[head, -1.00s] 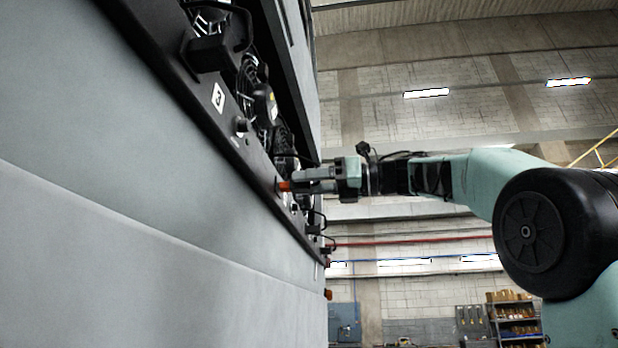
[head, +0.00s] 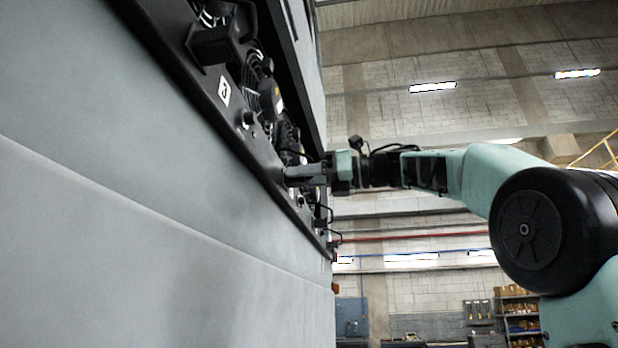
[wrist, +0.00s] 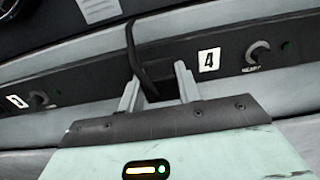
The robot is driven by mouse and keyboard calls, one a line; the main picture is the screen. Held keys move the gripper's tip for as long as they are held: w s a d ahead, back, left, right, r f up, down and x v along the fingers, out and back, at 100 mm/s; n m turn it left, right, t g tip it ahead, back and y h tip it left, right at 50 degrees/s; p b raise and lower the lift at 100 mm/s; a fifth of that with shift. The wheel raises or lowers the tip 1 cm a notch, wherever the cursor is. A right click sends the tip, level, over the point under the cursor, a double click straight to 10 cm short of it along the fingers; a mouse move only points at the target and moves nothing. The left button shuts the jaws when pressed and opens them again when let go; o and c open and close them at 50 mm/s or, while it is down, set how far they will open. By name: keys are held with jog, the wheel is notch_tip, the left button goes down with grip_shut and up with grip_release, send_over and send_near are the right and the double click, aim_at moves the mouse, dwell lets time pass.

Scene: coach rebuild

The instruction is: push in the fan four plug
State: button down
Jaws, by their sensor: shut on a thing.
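My gripper (head: 297,176) reaches the dark panel strip on the vehicle's side in the head view, its fingertips at or very close to the panel. In the wrist view its two grey fingers (wrist: 157,92) stand on either side of the black fan four plug (wrist: 150,90), and it is shut on the plug. A black cable (wrist: 132,48) rises from the plug. The label 4 (wrist: 209,60) is just right of the fingers. The plug's front and its socket are hidden, so I cannot tell how deep it sits.
Another knob (wrist: 38,99) is at the left. In the head view, fans (head: 262,95) and the label 3 (head: 224,92) are nearer along the panel.

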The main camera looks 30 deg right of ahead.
jog(key=c, duration=1.3)
grip_release()
jog(key=shift+r, duration=0.1)
jog(key=shift+c, duration=0.2)
jog(key=shift+o, duration=1.1)
jog(key=shift+w+a, duration=0.1)
jog(key=b+v, duration=0.4)
jog(key=v, duration=1.3)
